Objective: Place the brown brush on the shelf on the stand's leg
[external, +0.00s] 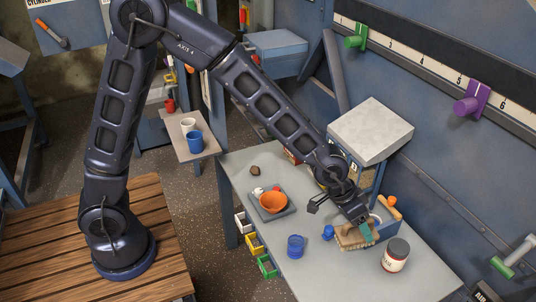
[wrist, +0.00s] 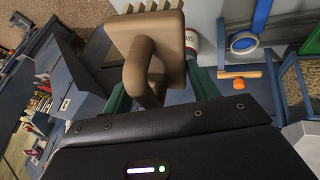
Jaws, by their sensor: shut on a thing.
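The brown brush (external: 353,239) is at the right part of the grey table, under my gripper (external: 362,226). In the wrist view the brush (wrist: 126,44) shows a tan block with a loop handle and bristles at the top edge. My gripper (wrist: 162,88) is shut on the handle, with a green finger on each side. I cannot tell whether the bristles touch the table. A small shelf (external: 207,153) is on the leg of the blue stand (external: 206,95) at the back left. A white cup (external: 188,124) and a blue cup (external: 194,141) stand on it.
A grey-topped box (external: 370,130) stands behind my wrist. The shelf's front part is bare.

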